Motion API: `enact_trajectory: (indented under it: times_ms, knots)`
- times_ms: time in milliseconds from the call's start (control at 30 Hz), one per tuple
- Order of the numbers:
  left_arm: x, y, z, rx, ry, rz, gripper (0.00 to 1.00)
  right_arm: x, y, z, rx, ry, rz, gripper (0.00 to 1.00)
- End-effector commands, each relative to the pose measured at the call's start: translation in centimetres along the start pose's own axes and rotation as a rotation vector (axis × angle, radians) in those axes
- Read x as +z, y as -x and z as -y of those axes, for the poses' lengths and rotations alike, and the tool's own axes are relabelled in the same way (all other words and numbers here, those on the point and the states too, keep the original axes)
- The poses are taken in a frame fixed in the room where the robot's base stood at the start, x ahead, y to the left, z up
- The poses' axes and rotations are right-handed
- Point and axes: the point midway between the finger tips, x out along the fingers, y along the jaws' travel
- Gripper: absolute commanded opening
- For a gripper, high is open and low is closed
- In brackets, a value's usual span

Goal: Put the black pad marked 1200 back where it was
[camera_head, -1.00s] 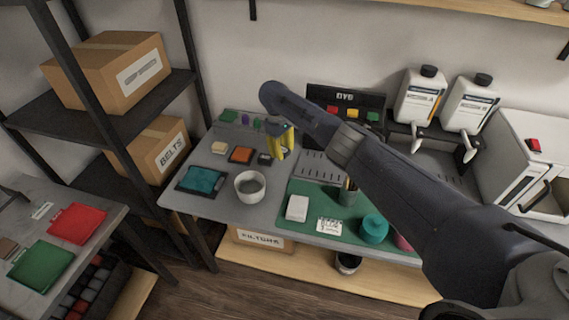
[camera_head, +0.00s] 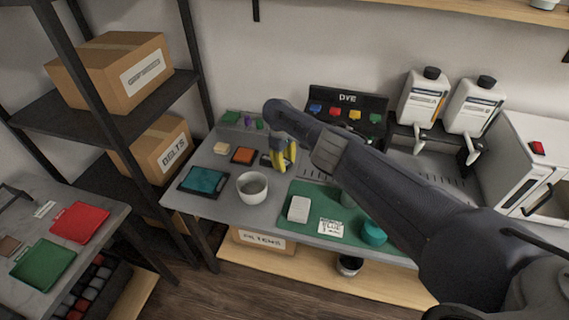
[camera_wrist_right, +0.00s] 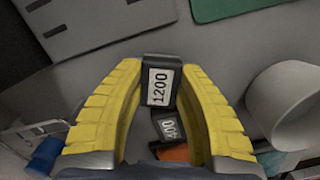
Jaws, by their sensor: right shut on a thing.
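The black pad marked 1200 (camera_wrist_right: 159,86) is between the yellow fingertips of my right gripper (camera_wrist_right: 158,80) in the right wrist view. The gripper is shut on it, and its label is turned sideways. A second dark pad (camera_wrist_right: 168,126) with a partly readable label lies close by, nearer the palm in that picture. In the head view my right gripper (camera_head: 283,155) points down over the grey bench, right of the orange pad (camera_head: 243,155). Whether the held pad touches the bench is not clear. My left gripper is not in view.
A white bowl (camera_head: 252,187) stands in front of the gripper, and a teal tray (camera_head: 204,180) lies to its left. A green mat (camera_head: 300,227) carries a white block (camera_head: 298,209) and a teal jar (camera_head: 373,232). A dye rack (camera_head: 347,98) stands behind.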

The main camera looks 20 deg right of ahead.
Motion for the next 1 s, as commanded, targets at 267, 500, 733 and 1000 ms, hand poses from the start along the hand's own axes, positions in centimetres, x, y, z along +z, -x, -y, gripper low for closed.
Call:
enact_trajectory:
  times_ms: [267, 500, 733, 1000]
  knots:
    - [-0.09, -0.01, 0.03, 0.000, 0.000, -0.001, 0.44, -0.18, -0.21, 0.07, -0.002, -0.002, -0.002, 0.00]
    - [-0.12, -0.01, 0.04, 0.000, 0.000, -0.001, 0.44, -0.14, -0.29, -0.03, -0.001, -0.001, -0.002, 0.54]
    - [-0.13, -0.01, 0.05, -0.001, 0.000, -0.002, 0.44, -0.13, -0.28, -0.04, -0.001, -0.001, -0.002, 0.54]
    - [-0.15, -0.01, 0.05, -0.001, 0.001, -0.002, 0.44, -0.04, 0.45, -0.04, 0.000, 0.001, -0.002, 0.54]
